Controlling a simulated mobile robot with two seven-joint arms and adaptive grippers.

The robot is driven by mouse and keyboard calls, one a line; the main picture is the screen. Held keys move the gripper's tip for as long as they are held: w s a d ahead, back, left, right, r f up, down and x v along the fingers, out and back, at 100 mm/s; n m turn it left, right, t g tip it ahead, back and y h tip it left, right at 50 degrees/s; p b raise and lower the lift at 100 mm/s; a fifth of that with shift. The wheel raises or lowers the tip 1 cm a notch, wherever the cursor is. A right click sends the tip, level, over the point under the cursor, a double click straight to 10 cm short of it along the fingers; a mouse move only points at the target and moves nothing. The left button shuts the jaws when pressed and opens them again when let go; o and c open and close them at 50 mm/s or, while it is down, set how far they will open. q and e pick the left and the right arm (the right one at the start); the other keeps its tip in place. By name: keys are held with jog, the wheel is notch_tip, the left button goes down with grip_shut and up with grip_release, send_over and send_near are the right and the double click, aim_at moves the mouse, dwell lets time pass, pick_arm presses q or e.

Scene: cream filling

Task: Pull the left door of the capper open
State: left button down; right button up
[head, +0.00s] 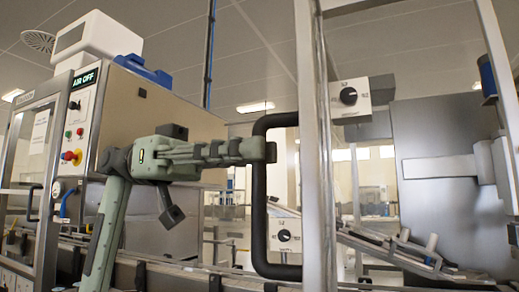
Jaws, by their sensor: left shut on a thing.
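The black bar handle (259,205) stands upright in the middle of the head view. Its bent ends reach right to a tall, pale metal door post (313,190). My left gripper (264,151) comes in from the left and is shut on the upper part of this handle. The fingertips hide a short piece of the bar. The door's panel is hard to make out, so I cannot tell how far the door stands open. My right gripper is not in view.
A machine cabinet with a control panel (76,143) and an "AIR OFF" sign stands at the left. A slanted rail (390,250) and a grey metal panel (440,125) are at the right.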

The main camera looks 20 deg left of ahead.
pick_arm(q)
jog(key=shift+w+a+r, duration=0.1)
jog(key=shift+w+a, duration=0.25)
jog(key=shift+a, duration=0.15)
jog(key=c, duration=1.5)
grip_release()
jog(key=shift+w+d, duration=0.1)
jog(key=shift+w, duration=0.1)
jog(key=shift+c, duration=0.2)
jog(key=shift+s, duration=0.15)
jog(key=w+a, duration=0.2)
jog(key=a, duration=1)
jog(key=shift+w, duration=0.1)
